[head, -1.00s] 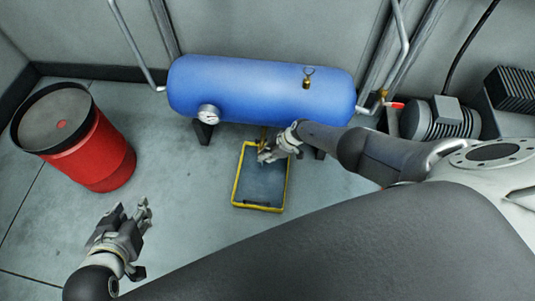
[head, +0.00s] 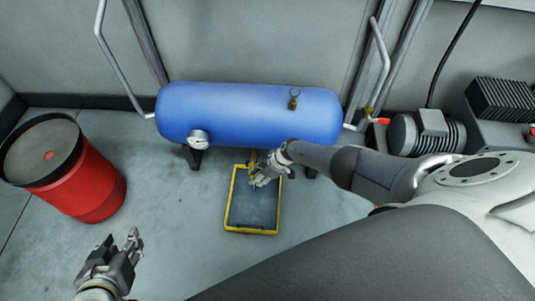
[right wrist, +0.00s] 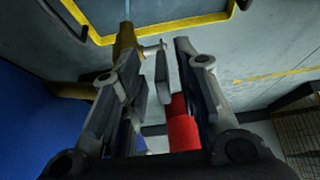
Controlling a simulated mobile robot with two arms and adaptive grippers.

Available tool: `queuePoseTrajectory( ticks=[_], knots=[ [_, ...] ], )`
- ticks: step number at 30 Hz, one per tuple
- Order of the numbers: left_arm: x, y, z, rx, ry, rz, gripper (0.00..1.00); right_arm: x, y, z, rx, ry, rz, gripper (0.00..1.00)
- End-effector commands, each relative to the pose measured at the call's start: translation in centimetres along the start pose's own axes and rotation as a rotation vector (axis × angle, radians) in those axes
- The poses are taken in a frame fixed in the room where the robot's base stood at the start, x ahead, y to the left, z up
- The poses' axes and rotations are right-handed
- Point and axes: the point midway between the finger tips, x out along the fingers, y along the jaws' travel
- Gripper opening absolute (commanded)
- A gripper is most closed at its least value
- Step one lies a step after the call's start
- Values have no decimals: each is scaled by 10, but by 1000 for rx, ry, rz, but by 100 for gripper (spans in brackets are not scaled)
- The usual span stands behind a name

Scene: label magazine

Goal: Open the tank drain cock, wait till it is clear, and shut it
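The blue tank (head: 245,115) lies against the back wall with a round gauge (head: 198,137) at its front left. The brass drain cock (head: 253,158) is under the tank, partly hidden by my right gripper (head: 259,182). In the right wrist view the brass cock body (right wrist: 126,40) shows beyond the fingertips, with a thin silver stem (right wrist: 150,47). A flat grey piece (right wrist: 162,75), apparently its lever, stands between the fingers with gaps beside it. My right gripper (right wrist: 152,70) looks open around it. My left gripper (head: 122,242) is open and empty, far from the tank.
A yellow-rimmed drip tray (head: 229,205) lies on the floor below the cock. A red drum (head: 95,195) stands at the left. A motor (head: 425,132) and a red-handled valve (head: 378,121) are at the right. Floor between drum and tray is clear.

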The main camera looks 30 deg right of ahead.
Motion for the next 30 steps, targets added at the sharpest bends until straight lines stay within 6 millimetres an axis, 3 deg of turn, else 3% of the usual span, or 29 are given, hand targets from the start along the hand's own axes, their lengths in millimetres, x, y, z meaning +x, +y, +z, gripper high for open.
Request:
queuePoseTrajectory(
  ticks=[15,30],
  knots=[
    [0,0,0,0,-1,-1,40,-28,-4,1,-3,-1,-4,29],
    [0,0,0,0,-1,-1,40,-80,-2,1,-2,-1,-2,29]
  ],
)
